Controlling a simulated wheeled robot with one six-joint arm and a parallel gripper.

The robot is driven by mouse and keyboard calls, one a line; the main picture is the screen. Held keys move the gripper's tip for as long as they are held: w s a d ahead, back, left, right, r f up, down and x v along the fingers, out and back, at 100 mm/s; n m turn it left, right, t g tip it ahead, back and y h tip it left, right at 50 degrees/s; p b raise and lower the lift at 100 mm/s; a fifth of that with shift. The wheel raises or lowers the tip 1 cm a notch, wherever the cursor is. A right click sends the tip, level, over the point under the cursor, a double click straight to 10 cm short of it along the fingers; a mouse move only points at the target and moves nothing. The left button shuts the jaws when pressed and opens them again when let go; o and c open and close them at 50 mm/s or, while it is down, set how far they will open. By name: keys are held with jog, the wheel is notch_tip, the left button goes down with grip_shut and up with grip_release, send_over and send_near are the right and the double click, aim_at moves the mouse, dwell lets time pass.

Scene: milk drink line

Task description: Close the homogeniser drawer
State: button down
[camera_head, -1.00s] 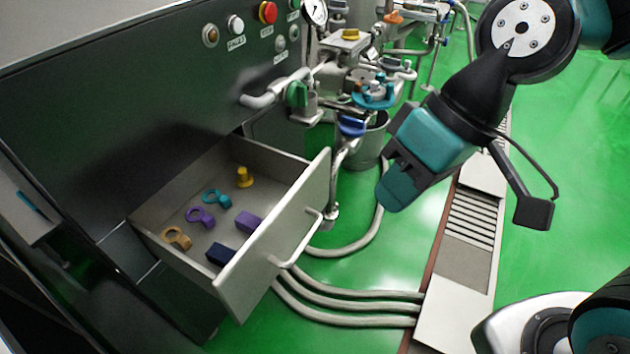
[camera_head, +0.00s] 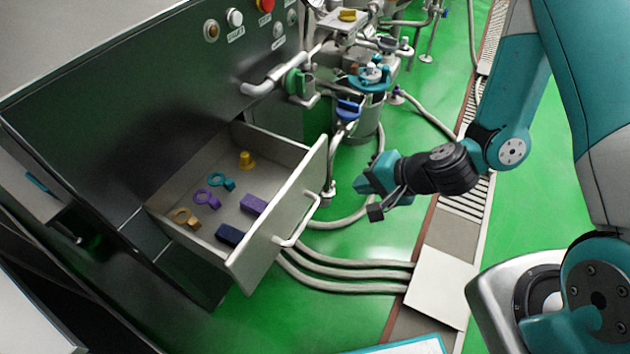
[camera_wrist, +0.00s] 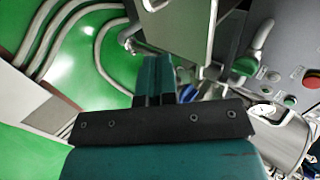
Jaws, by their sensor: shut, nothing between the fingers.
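The homogeniser drawer (camera_head: 278,215) is pulled out of the dark cabinet (camera_head: 130,110), at the left-middle of the head view. Its pale front panel has a bar handle (camera_head: 300,222) facing right. Inside lie a yellow plug (camera_head: 246,160), teal, purple and orange ring-like pieces, a purple block (camera_head: 253,205) and a dark blue block (camera_head: 229,234). My gripper (camera_head: 362,186) is shut and empty, to the right of the drawer front and apart from it. In the wrist view, its teal fingers (camera_wrist: 154,80) are together and part of a pale panel (camera_wrist: 180,25) shows beyond them.
Valves and pipes with a teal handwheel (camera_head: 369,80) and a blue handle (camera_head: 348,108) stand behind my gripper. Grey hoses (camera_head: 350,278) run across the green floor below the drawer front. A floor drain strip (camera_head: 462,205) lies to the right.

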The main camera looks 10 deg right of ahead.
aim_at(305, 185)
jog(key=b+x, duration=0.1)
jog(key=x, duration=0.2)
jog(key=r+b+x, duration=0.1)
jog(key=b+x, duration=0.1)
jog(key=x, duration=0.2)
jog(key=a+b+x, duration=0.1)
jog(key=b+x, duration=0.1)
jog(key=x, duration=0.2)
jog(key=shift+w+a+r, duration=0.1)
jog(key=shift+w+a, duration=0.05)
jog(key=shift+w, duration=0.2)
jog(key=shift+w+a, duration=0.5)
jog(key=shift+a, duration=0.1)
jog(key=shift+w, duration=0.1)
